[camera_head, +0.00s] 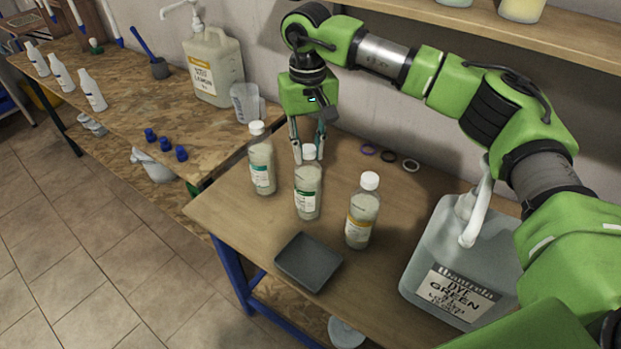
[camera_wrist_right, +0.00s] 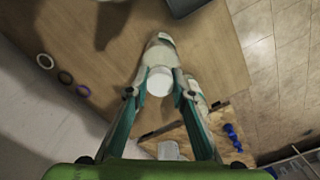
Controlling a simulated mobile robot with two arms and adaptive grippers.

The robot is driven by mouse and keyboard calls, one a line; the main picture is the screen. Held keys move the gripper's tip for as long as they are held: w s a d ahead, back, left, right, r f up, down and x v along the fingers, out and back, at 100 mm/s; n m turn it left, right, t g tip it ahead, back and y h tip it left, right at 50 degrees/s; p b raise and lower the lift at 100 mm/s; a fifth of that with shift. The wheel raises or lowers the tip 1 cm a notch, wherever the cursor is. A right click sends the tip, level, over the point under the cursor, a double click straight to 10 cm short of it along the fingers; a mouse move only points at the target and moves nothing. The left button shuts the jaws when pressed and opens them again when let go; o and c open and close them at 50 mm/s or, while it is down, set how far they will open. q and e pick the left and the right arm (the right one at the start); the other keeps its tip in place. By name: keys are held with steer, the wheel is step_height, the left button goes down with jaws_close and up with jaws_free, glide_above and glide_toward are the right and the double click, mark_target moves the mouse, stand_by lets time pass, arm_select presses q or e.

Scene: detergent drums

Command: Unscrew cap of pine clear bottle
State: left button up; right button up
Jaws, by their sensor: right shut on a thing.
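Three clear bottles with white caps stand upright on the wooden table. The middle bottle (camera_head: 308,192) has a green-edged label whose words I cannot read. Its white cap (camera_head: 309,151) also shows from above in the right wrist view (camera_wrist_right: 160,81). My right gripper (camera_head: 309,157) reaches down from above with its fingers on either side of this cap, shut on it. The left bottle (camera_head: 262,165) has a teal-edged label. The right bottle (camera_head: 361,215) has a yellow-orange label. My left gripper is not in view.
A dark square tray (camera_head: 308,262) lies at the table's front edge. A large green-dye drum (camera_head: 462,262) with a pump stands at right. Three rings (camera_head: 388,156) lie near the wall. Neighbouring bottles stand close on both sides. A second bench (camera_head: 140,110) is at left.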

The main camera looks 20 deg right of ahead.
mark_target(308, 148)
steer(key=shift+r+p, duration=0.95)
steer(key=shift+r, duration=0.65)
steer(key=shift+r+p, duration=1.3)
steer(key=shift+r, duration=0.7)
steer(key=shift+r, duration=0.15)
steer(key=shift+r+p, duration=0.95)
steer(key=shift+r, duration=0.2)
steer(key=shift+r, duration=0.25)
step_height(308, 148, up, 4)
steer(key=p, duration=0.3)
steer(key=shift+f, duration=0.1)
